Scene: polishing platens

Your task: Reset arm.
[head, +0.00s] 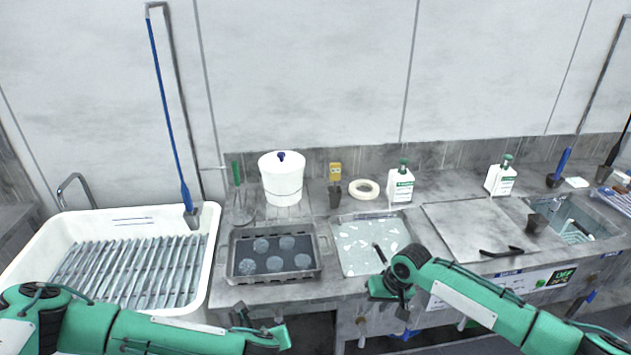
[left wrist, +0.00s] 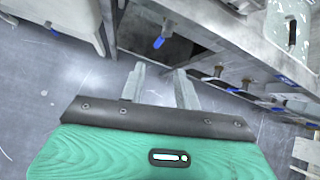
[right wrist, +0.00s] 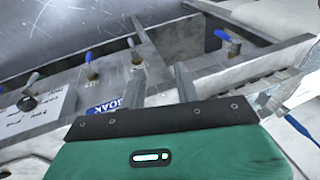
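My left gripper (head: 272,335) is low in front of the bench in the head view, below the dark tray. In the left wrist view its two fingers (left wrist: 160,84) stand apart with nothing between them. My right gripper (head: 386,292) is at the bench's front edge in the head view, below the light panel with pale flakes. In the right wrist view its fingers (right wrist: 163,82) are apart and empty, with the bench front and its valves behind them. Neither gripper visibly holds anything.
A dark tray (head: 233,262) with several round pieces sits beside the flake-covered panel (head: 350,262). A white basin (head: 30,255) with a ribbed rack stands left. A white pot (head: 281,182), bottles (head: 401,186) and a tape ring (head: 364,189) line the back. A black handle (head: 502,252) lies on the right plate.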

